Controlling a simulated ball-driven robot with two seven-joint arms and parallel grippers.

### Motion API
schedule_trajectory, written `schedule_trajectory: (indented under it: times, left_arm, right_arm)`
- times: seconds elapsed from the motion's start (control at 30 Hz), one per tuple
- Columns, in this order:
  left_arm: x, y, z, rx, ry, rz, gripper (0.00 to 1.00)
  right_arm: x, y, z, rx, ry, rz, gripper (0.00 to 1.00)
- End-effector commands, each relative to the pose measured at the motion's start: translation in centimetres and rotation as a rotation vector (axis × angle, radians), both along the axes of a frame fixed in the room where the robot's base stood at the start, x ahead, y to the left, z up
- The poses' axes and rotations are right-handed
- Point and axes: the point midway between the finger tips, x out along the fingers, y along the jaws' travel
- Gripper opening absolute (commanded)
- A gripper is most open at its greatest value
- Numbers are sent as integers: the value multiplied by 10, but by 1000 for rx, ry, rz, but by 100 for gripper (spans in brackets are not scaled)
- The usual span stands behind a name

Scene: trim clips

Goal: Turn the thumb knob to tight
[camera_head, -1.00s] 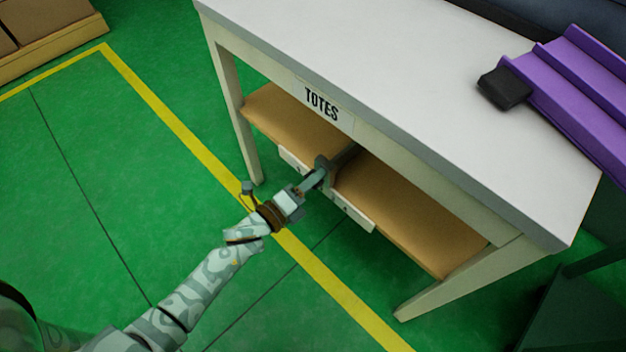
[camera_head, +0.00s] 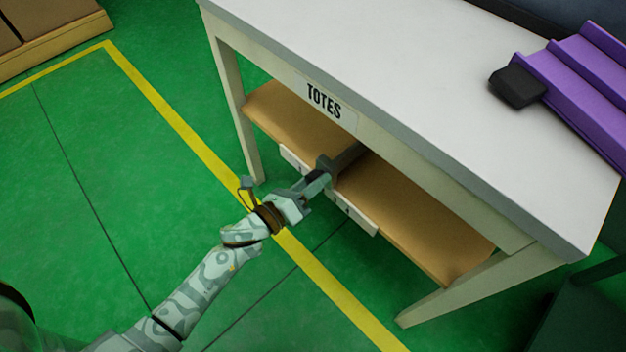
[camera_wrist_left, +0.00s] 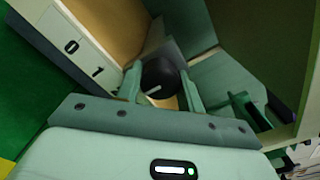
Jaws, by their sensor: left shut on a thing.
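The thumb knob (camera_wrist_left: 158,78) is round and black with a white pointer line, seen in the left wrist view. The line slants toward the lower left there. My left gripper (camera_wrist_left: 160,88) has one finger on each side of the knob and is shut on it. In the head view my left gripper (camera_head: 322,178) reaches the grey mount (camera_head: 343,160) at the table's lower shelf; the knob is hardly distinguishable there. A white plate (camera_wrist_left: 84,57) with the marks 0 and 1 is left of the knob. My right gripper is not in view.
The white table (camera_head: 400,80) bears a TOTES label (camera_head: 324,100) above the brown shelf (camera_head: 420,220). A purple ribbed rack (camera_head: 580,85) and a black block (camera_head: 517,87) are on top. The green floor (camera_head: 120,190) at the left is clear.

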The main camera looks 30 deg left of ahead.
Motion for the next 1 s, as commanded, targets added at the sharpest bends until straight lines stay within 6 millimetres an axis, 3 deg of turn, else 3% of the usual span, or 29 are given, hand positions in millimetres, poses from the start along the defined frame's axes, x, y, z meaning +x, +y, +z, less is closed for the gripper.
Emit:
schedule_trajectory:
  times: [0.23, 0.27, 0.3, 0.33, 0.8, 1.0]
  left_arm:
    - [-1, 1, -3, 6, 7, 2, 15]
    - [-1, 1, -3, 6, 7, 2, 43]
    - [-1, 1, -3, 6, 7, 2, 54]
    - [-1, 1, -3, 4, 6, 2, 59]
    - [-1, 1, 0, 1, 2, 1, 59]
    - [-25, 9, 3, 0, 2, 1, 59]
  right_arm:
    - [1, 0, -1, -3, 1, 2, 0]
    - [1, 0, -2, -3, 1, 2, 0]
    - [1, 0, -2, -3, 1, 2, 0]
    - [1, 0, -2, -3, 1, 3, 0]
    - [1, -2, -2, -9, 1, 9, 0]
    - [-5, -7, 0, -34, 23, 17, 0]
